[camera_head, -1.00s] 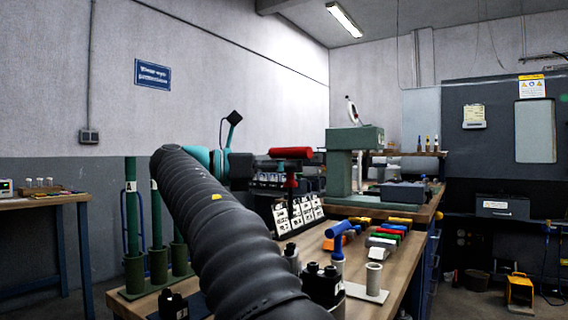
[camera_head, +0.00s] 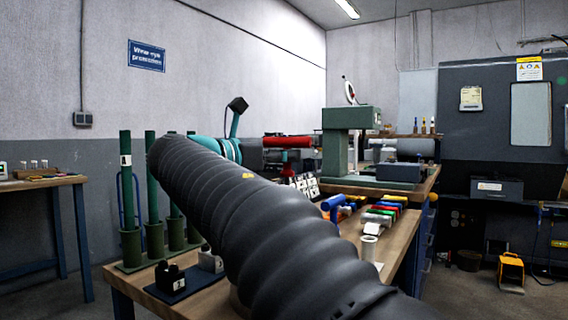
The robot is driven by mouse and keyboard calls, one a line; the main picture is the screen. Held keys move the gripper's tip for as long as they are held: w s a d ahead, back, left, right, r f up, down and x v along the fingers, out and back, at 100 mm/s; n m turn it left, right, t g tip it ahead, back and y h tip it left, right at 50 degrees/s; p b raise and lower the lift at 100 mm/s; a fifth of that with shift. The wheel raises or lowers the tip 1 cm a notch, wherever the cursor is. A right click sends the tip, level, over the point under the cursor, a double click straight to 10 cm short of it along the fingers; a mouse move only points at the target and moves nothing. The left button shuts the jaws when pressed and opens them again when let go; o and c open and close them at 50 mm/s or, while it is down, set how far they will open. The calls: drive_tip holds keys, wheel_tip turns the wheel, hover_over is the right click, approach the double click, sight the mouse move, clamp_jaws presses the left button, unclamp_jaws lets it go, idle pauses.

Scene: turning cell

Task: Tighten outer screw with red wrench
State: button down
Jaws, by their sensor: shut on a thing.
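My arm crosses the picture, and my gripper (camera_head: 264,155) is at its far end, partly hidden behind the teal wrist. The gripper is shut on the red wrench (camera_head: 287,142), a T-shaped tool with a thick red crossbar lying level and a stem pointing down. The wrench is held in the air in front of the back of the bench. Its lower tip is not clear against the things behind. I cannot make out the outer screw. A black block with round tops (camera_head: 170,276) stands on a dark plate at the bench's left front. My arm hides much of the bench.
A blue T-handled tool (camera_head: 331,201) and several coloured handles (camera_head: 381,214) are on the wooden bench (camera_head: 401,232). A white flanged cylinder (camera_head: 369,246) is near the right edge. A green press (camera_head: 348,150) stands behind. Green posts (camera_head: 126,190) rise at the left.

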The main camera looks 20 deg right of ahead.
drive_tip(key=shift+f+n+t+b, duration=0.2)
drive_tip(key=shift+n+t+b, duration=0.1)
drive_tip(key=shift+t+b, duration=0.3)
drive_tip(key=shift+s+n+t+y+b, duration=0.1)
drive_tip(key=shift+n+t+y+b, duration=0.2)
drive_tip(key=shift+n+t+b, duration=0.25)
drive_tip(key=shift+r+t, duration=0.2)
drive_tip(key=shift+t, duration=0.15)
drive_tip(key=shift+s+d+n+t+y, duration=0.1)
drive_tip(key=shift+s+n+t+y, duration=0.05)
drive_tip(key=shift+n+t+y, duration=0.9)
drive_tip(key=n+t+y, duration=0.1)
drive_tip(key=t, duration=0.1)
drive_tip(key=n+t+y+p, duration=0.1)
drive_tip(key=n+t+y, duration=0.1)
drive_tip(key=shift+r+t+y, duration=0.2)
drive_tip(key=shift+t+y, duration=0.05)
drive_tip(key=shift+f+n+b, duration=0.4)
drive_tip(key=shift+f+b, duration=0.05)
drive_tip(key=shift+f, duration=0.4)
drive_tip(key=shift+f, duration=0.6)
